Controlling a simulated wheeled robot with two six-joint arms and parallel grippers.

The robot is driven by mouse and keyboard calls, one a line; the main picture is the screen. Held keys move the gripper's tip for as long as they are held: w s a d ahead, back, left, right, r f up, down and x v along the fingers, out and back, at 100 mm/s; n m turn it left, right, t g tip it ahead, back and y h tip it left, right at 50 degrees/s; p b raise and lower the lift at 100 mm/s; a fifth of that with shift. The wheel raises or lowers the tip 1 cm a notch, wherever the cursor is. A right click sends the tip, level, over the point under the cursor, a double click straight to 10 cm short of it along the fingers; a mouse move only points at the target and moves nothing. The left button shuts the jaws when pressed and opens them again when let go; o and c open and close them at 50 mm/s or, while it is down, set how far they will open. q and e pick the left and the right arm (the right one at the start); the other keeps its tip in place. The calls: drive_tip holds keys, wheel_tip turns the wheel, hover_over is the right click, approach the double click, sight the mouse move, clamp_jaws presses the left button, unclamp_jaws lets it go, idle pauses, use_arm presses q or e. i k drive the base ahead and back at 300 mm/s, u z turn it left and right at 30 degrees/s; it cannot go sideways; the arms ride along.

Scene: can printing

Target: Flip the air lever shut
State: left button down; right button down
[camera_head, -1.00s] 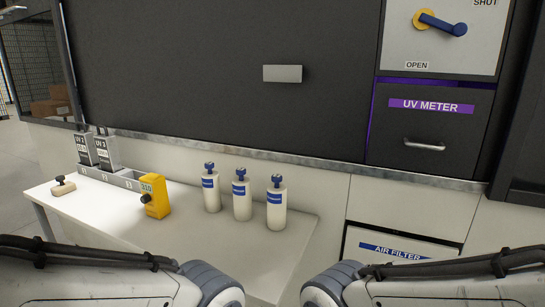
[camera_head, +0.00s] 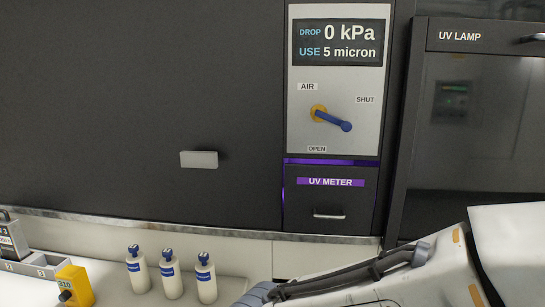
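The air lever (camera_head: 333,121) is a blue handle with a rounded end on a yellow-orange hub. It sits on a pale panel (camera_head: 360,142) marked AIR, SHUT and OPEN. The lever points right and slightly down, between the SHUT label (camera_head: 365,99) at its upper right and the OPEN label (camera_head: 317,149) below. Nothing touches it. An arm of mine reaches in from the lower right, well below the lever. Neither gripper shows in the view.
Above the lever a display (camera_head: 338,43) reads 0 kPa and 5 micron. The UV METER drawer (camera_head: 328,211) is below it, and the UV LAMP cabinet (camera_head: 465,85) is at right. White bottles (camera_head: 172,281) and a yellow device (camera_head: 77,286) stand at lower left.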

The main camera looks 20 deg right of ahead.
sight(346, 126)
drive_tip(key=k, duration=0.5)
drive_tip(key=u, duration=1.75)
drive_tip(key=i, duration=1.15)
drive_tip(key=z, duration=2.1)
